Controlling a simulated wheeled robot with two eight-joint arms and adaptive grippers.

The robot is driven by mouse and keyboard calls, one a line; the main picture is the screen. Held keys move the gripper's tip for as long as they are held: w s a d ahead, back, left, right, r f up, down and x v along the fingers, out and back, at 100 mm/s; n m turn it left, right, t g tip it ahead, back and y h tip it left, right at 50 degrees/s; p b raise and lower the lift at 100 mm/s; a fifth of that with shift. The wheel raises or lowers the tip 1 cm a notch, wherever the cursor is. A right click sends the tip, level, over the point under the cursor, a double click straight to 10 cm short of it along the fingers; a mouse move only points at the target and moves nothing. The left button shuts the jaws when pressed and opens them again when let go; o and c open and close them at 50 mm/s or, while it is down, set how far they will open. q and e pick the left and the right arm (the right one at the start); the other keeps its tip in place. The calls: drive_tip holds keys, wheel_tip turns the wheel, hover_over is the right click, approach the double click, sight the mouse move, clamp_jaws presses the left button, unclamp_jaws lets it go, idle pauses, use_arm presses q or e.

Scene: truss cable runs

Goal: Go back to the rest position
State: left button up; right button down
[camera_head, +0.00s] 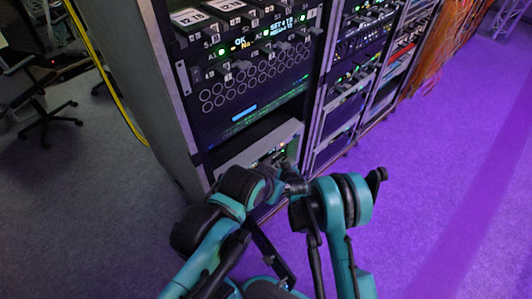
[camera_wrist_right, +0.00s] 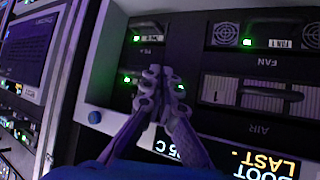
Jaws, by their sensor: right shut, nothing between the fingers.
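My two teal and black arms rise from the bottom of the head view, close together in front of a rack. My right gripper (camera_head: 278,162) shows small and dark between the arms, near the rack's lower light-grey unit (camera_head: 238,155). In the right wrist view my right gripper (camera_wrist_right: 160,82) is shut and empty. Its fingertips are in front of a dark panel with green lights, and I cannot tell whether they touch it. I cannot make out my left gripper in the head view.
The tall equipment rack (camera_head: 165,90) with lit panels stands right ahead, with more racks to its right. A yellow cable (camera_head: 105,75) hangs at its left side. A black office chair (camera_head: 42,105) stands at the far left. The purple-lit floor (camera_head: 440,190) at right is clear.

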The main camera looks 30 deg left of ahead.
idle(0.6)
drive_tip(key=w+d+r+m+h, duration=0.2)
drive_tip(key=w+d+r, duration=0.1)
drive_tip(key=d+r, duration=0.9)
drive_tip(key=s+d+r+m+h, duration=0.2)
drive_tip(key=s+d+r, duration=0.2)
drive_tip(key=d+r, duration=0.9)
drive_tip(key=s+d+r+m+h, duration=0.1)
drive_tip(key=s+d+m, duration=0.1)
drive_tip(key=s+d, duration=0.8)
drive_tip(key=s+d+r+m+g+h, duration=0.1)
drive_tip(key=s+d+r+m+h, duration=0.1)
drive_tip(key=s+d, duration=0.8)
drive_tip(key=s, duration=0.3)
drive_tip(key=shift+s+d, duration=0.25)
drive_tip(key=shift+s, duration=0.1)
